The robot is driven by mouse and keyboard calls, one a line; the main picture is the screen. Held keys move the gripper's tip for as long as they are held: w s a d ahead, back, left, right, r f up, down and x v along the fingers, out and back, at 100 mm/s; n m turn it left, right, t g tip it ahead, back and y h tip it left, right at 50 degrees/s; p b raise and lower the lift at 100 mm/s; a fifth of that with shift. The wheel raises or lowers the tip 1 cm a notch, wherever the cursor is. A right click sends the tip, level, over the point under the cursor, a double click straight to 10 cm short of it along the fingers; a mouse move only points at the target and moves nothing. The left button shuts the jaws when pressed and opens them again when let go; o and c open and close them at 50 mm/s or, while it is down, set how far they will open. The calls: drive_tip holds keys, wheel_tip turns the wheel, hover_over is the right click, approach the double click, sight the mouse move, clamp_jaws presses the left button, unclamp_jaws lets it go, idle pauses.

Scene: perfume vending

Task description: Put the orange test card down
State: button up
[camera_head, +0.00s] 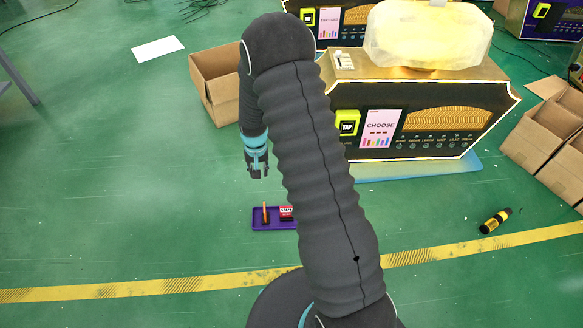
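The orange test card (264,211) is a thin orange strip standing upright in a small purple tray (262,227) on the green floor. Its lower end is at a dark spot in the tray; I cannot tell how it is supported. My gripper (258,174) points down above the tray, a little above and left of the card in the picture. Its fingers look apart, with nothing seen between them. A visible gap separates the fingertips from the card. My arm hides the tray's right end.
A red and white labelled block (286,212) sits in the tray beside the card. A black and gold vending machine (430,120) stands behind at right. An open cardboard box (215,88) is behind the gripper. A black and yellow cylinder (495,221) lies at right. Floor left is clear.

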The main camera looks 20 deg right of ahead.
drive_tip(key=s+r+n+t, duration=0.1)
drive_tip(key=s+r, duration=0.4)
drive_tip(key=r, duration=0.8)
drive_tip(key=s+r+t, duration=0.1)
drive_tip(key=s+r, duration=0.4)
drive_tip(key=r, duration=0.8)
drive_tip(key=s+r+n+t, duration=0.1)
drive_tip(key=s+r, duration=0.4)
drive_tip(key=s, duration=0.5)
drive_tip(key=s+r+n+t, duration=0.1)
drive_tip(key=s+r, duration=0.4)
drive_tip(key=s, duration=0.6)
drive_tip(key=shift+s+r+t, duration=0.15)
drive_tip(key=shift+r+t, duration=0.1)
drive_tip(key=shift+t, duration=0.15)
